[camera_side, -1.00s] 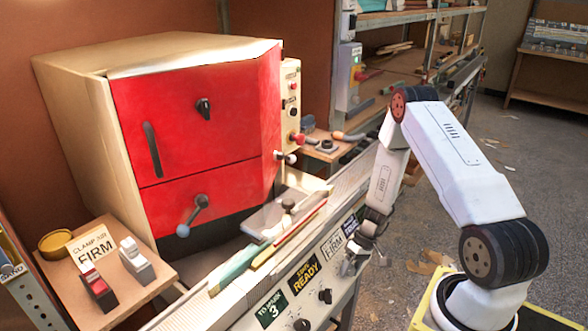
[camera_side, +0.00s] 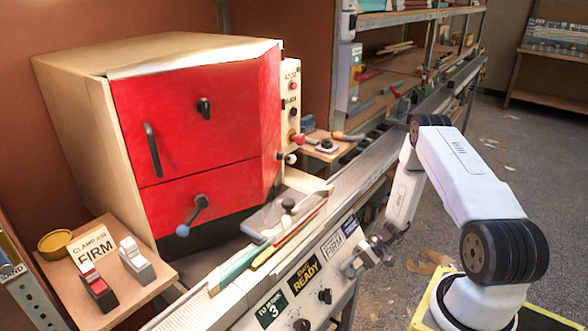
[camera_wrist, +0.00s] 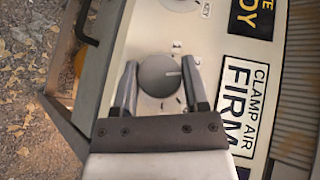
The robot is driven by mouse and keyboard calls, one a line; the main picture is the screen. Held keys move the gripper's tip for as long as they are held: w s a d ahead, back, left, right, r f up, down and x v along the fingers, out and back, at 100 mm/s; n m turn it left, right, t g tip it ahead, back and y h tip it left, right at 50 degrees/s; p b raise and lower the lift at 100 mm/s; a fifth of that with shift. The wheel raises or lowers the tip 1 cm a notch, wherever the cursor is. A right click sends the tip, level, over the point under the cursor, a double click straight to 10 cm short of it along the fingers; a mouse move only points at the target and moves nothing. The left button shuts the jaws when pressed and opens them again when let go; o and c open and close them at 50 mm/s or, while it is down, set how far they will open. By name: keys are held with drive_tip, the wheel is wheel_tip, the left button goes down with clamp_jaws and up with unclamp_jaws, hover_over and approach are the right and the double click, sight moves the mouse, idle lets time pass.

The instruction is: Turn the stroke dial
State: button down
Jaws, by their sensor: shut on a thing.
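A round grey dial (camera_wrist: 160,78) with a pale pointer line sits on the white front panel, with small numerals such as 1 and 2 beside it; no name for it is readable. My gripper (camera_wrist: 159,64) has one finger on each side of the dial and is shut on it. In the side view my gripper (camera_side: 353,265) is at the front panel (camera_side: 335,272), below the FIRM label (camera_side: 333,244), and hides the dial there.
Other knobs, such as one below the READY label (camera_side: 325,296) and one near the number 3 label (camera_side: 302,325), sit left along the panel. A red-fronted cabinet (camera_side: 190,110) stands behind the fence. Open floor lies at the right.

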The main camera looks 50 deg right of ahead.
idle(0.3)
drive_tip(key=shift+c, duration=0.5)
unclamp_jaws()
drive_tip(key=shift+d+r, duration=0.1)
drive_tip(key=v, duration=0.7)
drive_tip(key=shift+d, duration=0.25)
drive_tip(key=shift+s+r, duration=0.1)
drive_tip(key=shift+s, duration=0.05)
